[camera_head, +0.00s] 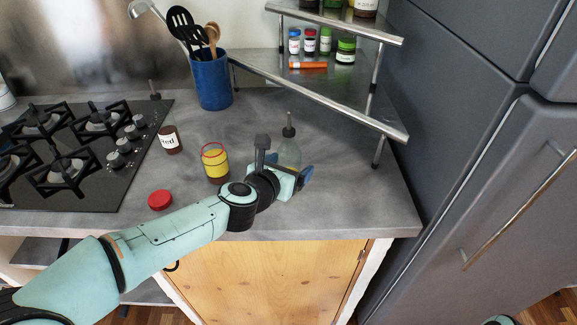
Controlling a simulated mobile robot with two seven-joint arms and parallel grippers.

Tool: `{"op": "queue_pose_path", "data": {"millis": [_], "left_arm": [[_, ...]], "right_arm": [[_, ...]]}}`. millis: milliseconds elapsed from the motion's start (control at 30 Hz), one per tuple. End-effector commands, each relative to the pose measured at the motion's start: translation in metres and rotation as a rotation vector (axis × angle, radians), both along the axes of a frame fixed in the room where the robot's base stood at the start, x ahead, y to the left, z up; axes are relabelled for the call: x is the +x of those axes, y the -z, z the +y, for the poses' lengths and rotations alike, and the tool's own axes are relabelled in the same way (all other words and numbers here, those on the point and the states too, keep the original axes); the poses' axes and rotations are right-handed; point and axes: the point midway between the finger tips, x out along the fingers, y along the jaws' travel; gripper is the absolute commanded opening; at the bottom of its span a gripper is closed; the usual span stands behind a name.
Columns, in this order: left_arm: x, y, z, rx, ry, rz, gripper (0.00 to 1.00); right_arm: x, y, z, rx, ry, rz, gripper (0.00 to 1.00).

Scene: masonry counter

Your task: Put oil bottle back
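A clear, pale green bottle with a dark pourer top, which looks like the oil bottle (289,152), stands upright on the grey counter, right of the middle. My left gripper (284,162) is at this bottle, with one finger to its left and the other at its lower right. The fingers are spread apart, and a gap shows between the left finger and the bottle. The bottle's lower part is partly hidden by the gripper. My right gripper is out of view.
A yellow-labelled jar (215,167), red lid (160,200) and labelled brown jar (172,140) stand left of the gripper. A blue utensil pot (211,82) is behind. A tiered corner shelf (330,90) holds spice jars. A gas hob (75,150) is left; tall grey cabinets (470,110) are right.

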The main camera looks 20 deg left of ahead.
Motion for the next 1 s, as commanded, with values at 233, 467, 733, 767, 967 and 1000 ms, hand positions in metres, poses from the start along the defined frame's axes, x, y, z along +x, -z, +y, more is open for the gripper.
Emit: {"op": "queue_pose_path", "data": {"millis": [233,467,733,767,967,1000], "left_arm": [[0.0,0.0,0.0,0.0,0.0,0.0,0.87],[-0.011,-0.01,0.003,0.0,-0.001,-0.003,0.87],[-0.064,-0.034,0.013,0.0,-0.001,-0.004,0.87],[-0.07,-0.036,0.015,0.0,-0.001,-0.003,0.87],[-0.098,-0.047,0.02,0.0,-0.001,-0.002,0.87],[-0.102,-0.048,0.021,0.0,-0.001,-0.001,0.87]], "right_arm": [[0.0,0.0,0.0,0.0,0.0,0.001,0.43],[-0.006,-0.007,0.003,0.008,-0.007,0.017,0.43],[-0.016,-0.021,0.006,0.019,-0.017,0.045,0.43],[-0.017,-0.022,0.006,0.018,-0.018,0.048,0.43],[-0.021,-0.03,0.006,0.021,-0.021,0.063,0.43],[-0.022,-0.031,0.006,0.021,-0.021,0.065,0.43]]}}
